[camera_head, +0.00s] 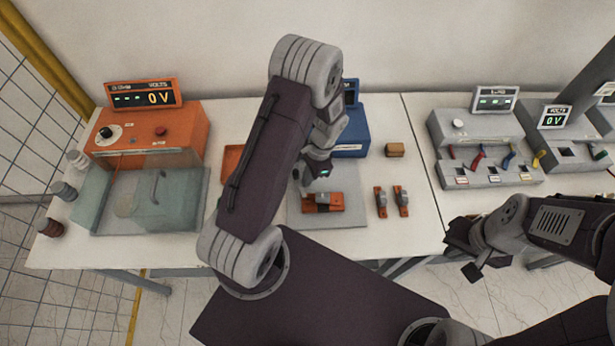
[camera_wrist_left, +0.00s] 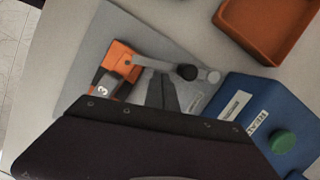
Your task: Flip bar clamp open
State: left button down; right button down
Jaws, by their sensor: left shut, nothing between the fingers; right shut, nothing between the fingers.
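The bar clamp (camera_head: 328,202) is an orange block on a grey plate (camera_head: 340,218) at the middle of the table. In the left wrist view its orange block (camera_wrist_left: 122,62) has a metal bar (camera_wrist_left: 155,67) reaching right to a black knob (camera_wrist_left: 187,72). A dark part marked 3 (camera_wrist_left: 102,86) lies against the block. My left gripper (camera_head: 318,178) is shut and empty, just above the clamp. In the left wrist view its fingertips (camera_wrist_left: 160,78) are beside the bar; I cannot tell whether they touch it. My right gripper (camera_head: 468,258) is shut and empty at the table's front edge.
A blue box (camera_head: 352,135) stands behind the clamp, and an orange tray (camera_head: 231,158) is left of it. Two orange parts (camera_head: 391,201) stand to the right. An orange volt unit (camera_head: 150,130) with a clear cover is at the left. Grey units (camera_head: 483,150) stand at the right.

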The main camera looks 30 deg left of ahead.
aim_at(291, 192)
jog(key=shift+w, duration=0.1)
pick_arm(q)
jog(key=shift+s+a+m, duration=0.1)
jog(key=shift+s+m, duration=0.1)
jog(key=shift+m, duration=0.2)
jog(key=shift+s, duration=0.1)
jog(key=shift+s+a+m, duration=0.15)
jog(key=shift+s+m, duration=0.1)
jog(key=shift+m, duration=0.35)
jog(key=shift+s+a+m+t+y, duration=0.35)
jog(key=shift+s+a+m, duration=0.3)
jog(key=shift+m, duration=0.45)
jog(key=shift+s+a+f+m+t+b, duration=0.1)
jog(key=shift+s+a+m+t+b, duration=0.15)
jog(key=shift+s+m+b, duration=0.35)
jog(key=shift+s+a+m, duration=0.1)
jog(key=shift+a+m, duration=0.2)
jog(key=shift+m, duration=0.4)
jog(key=shift+s+a+b, duration=0.25)
jog(key=shift+a+b, duration=0.05)
jog(key=shift+a, duration=0.15)
pick_arm(e)
jog(key=shift+s+a+f, duration=0.1)
jog(key=shift+s+f, duration=0.15)
jog(key=shift+f, duration=0.25)
jog(key=shift+s+a+f, duration=0.1)
jog(key=shift+s+f, duration=0.15)
jog(key=shift+f, duration=0.2)
